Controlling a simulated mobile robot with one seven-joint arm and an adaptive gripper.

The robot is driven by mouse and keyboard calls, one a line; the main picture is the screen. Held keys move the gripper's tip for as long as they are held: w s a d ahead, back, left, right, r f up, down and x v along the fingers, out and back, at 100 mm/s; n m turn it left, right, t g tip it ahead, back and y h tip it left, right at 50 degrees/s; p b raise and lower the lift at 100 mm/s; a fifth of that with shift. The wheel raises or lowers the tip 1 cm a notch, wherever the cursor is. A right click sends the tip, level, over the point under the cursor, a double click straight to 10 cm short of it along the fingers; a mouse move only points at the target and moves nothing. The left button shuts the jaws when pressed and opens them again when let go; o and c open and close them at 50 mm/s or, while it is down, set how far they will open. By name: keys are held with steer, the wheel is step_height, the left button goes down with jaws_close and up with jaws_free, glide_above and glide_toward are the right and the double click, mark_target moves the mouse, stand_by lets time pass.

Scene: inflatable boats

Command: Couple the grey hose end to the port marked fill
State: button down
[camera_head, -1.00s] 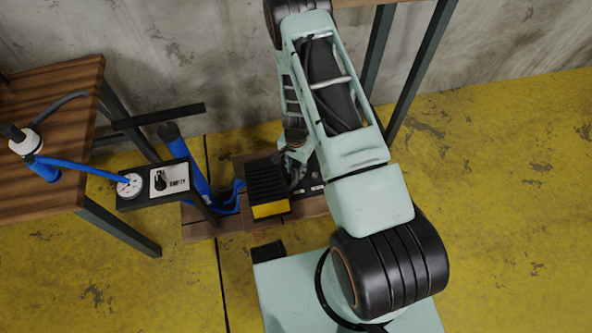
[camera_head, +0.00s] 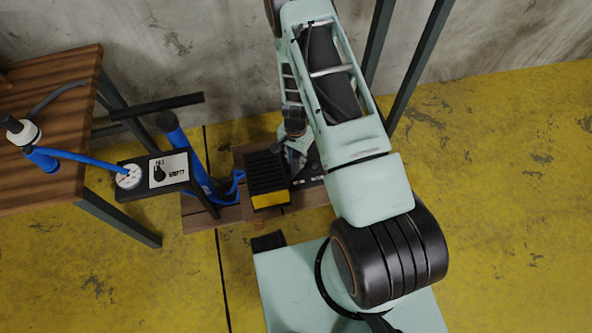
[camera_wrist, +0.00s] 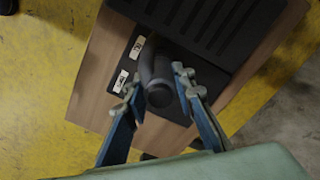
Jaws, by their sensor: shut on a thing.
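In the wrist view my gripper (camera_wrist: 158,92) is shut on the grey hose end (camera_wrist: 161,94), a dark grey round tube between the two fingertips. The hose end is over a black plate (camera_wrist: 116,64) with two small white labels (camera_wrist: 137,47). The lettering is too blurred to tell which label reads fill. I cannot make out the ports, nor whether the hose end touches one. In the head view my gripper (camera_head: 297,150) is partly hidden by my arm, beside the black ribbed pedal and above the labelled plate (camera_head: 311,172).
The black pedal (camera_head: 266,172) with a yellow front sits on a wooden board (camera_head: 232,216), next to a blue pump (camera_head: 174,135). A box with a gauge (camera_head: 130,176) and a fill/empty switch (camera_head: 159,173) stands left, by a wooden table (camera_head: 50,190). Yellow floor is clear at right.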

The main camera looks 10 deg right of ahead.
steer(key=shift+f+b, duration=0.8)
steer(key=shift+f, duration=0.2)
stand_by(0.3)
steer(key=c, duration=1.5)
jaws_free()
steer(key=shift+c, duration=0.2)
steer(key=shift+r, duration=0.15)
step_height(320, 180, up, 12)
steer(key=shift+f, duration=0.1)
